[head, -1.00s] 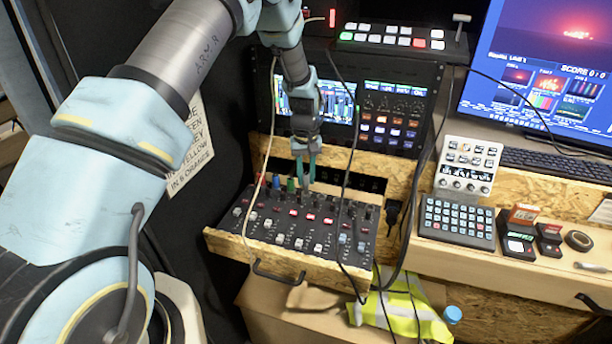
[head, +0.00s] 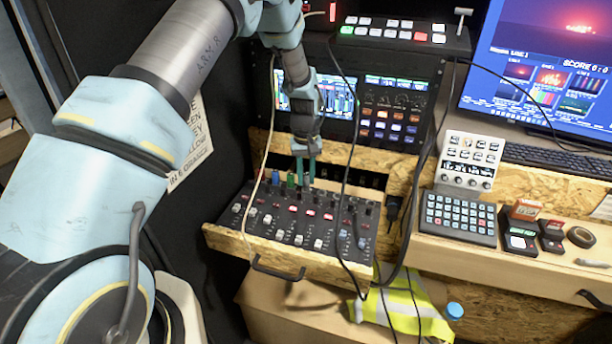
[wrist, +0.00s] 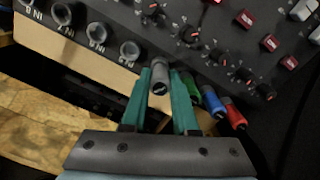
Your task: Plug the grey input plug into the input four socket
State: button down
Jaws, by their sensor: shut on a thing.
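My gripper (wrist: 161,98) is shut on the grey input plug (wrist: 159,84), with one green finger on each side. The plug lies in line with the socket row, between the input five socket (wrist: 130,50) and the green plug (wrist: 192,92). The input four socket is hidden behind the plug and fingers, so I cannot tell how far in the plug sits. In the head view my gripper (head: 305,180) is at the back edge of the mixer (head: 268,212), just right of the green plug; the grey plug is not clear there.
Blue (wrist: 213,102) and red (wrist: 234,115) plugs stand close beside the green one. The mixer rests on a pulled-out wooden drawer (head: 225,240). A pale cable (head: 268,135) and a black cable (head: 352,150) hang on either side of my gripper.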

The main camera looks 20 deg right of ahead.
jog(key=shift+f+b, duration=0.35)
jog(key=shift+f, duration=0.2)
jog(key=c, duration=0.6)
grip_release()
notch_tip(320, 180, up, 11)
jog(key=b, duration=0.3)
jog(key=shift+w+f, duration=0.1)
jog(key=shift+w, duration=0.05)
